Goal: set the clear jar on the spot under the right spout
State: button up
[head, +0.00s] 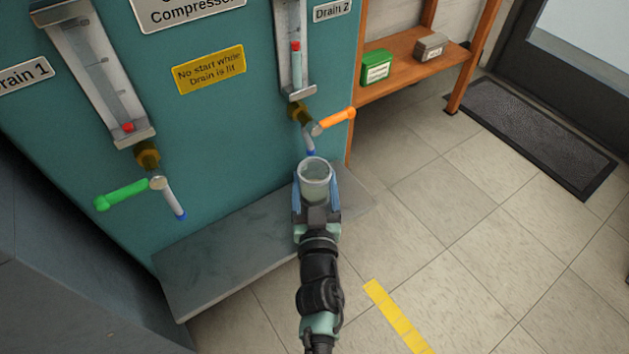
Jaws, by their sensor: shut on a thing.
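The clear jar (314,181) is upright and empty-looking, with its open mouth facing up. My gripper (316,190) is shut on it, with a blue finger on each side. The jar appears just below and in front of the right spout (310,146), which ends in a blue tip under the orange-handled valve (333,122). The grey shelf (215,262) runs below both spouts. The spot under the right spout is hidden behind the jar and my gripper. I cannot tell whether the jar touches the shelf.
The left spout (174,200) has a green-handled valve (122,194). The teal panel (225,130) stands behind, with two sight tubes and labels. A wooden rack (405,62) with a green box (377,67) is at the right. Tiled floor (470,220) and a dark mat (535,135) lie right.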

jog(key=shift+f, duration=0.1)
jog(key=o, duration=1.5)
jog(key=s+d+p, duration=0.1)
jog(key=s+p, duration=0.2)
jog(key=s, duration=1)
jog(key=shift+p, duration=0.3)
jog(key=shift+w, duration=0.1)
